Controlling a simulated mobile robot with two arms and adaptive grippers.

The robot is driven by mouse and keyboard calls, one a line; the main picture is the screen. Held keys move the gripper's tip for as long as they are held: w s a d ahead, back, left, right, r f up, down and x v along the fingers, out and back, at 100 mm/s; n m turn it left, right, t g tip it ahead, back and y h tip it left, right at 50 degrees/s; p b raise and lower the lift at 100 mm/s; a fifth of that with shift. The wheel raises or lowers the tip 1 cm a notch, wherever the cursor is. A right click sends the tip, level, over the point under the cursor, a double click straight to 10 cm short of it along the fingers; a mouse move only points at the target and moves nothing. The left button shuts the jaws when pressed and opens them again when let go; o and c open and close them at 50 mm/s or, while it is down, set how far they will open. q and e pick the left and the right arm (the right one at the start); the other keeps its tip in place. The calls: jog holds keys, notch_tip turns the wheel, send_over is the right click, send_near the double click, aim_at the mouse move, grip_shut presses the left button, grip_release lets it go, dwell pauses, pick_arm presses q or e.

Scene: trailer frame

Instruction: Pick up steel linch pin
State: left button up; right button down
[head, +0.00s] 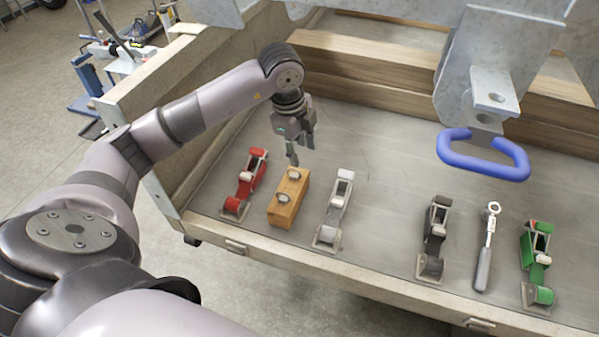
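A wooden block (296,207) stands on the grey trailer bed. Two small steel pieces sit on its top, one near the far end (294,174) and one nearer the middle (283,197). They look like linch pins, but they are too small to be sure. My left gripper (300,148) points down just above and behind the far end of the block. Its fingers look parted, with nothing visible between them. Whether a fingertip touches the block or the far steel piece cannot be told. My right gripper is not in view.
Red (245,184), white-grey (335,210), black (434,238) and green (537,262) ratchet buckles lie in a row with a steel eye-ended tool (487,247). A blue handle (484,153) hangs under a metal bracket (494,92). Wooden boards (385,62) border the bed behind.

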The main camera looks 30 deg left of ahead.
pick_arm(q)
jog(key=a, duration=0.2)
jog(key=y, duration=0.1)
send_over(295, 175)
jog(key=s, duration=0.1)
jog(key=shift+n, duration=0.3)
jog(key=f, duration=0.4)
jog(key=f+p, duration=0.1)
jog(key=f, duration=0.1)
jog(key=shift+d, duration=0.3)
jog(key=f, duration=0.3)
jog(key=f+p, duration=0.1)
jog(key=f, duration=0.1)
jog(key=shift+w+a+f, duration=0.15)
jog(key=shift+w+a, duration=0.15)
jog(key=shift+c, duration=0.5)
grip_shut()
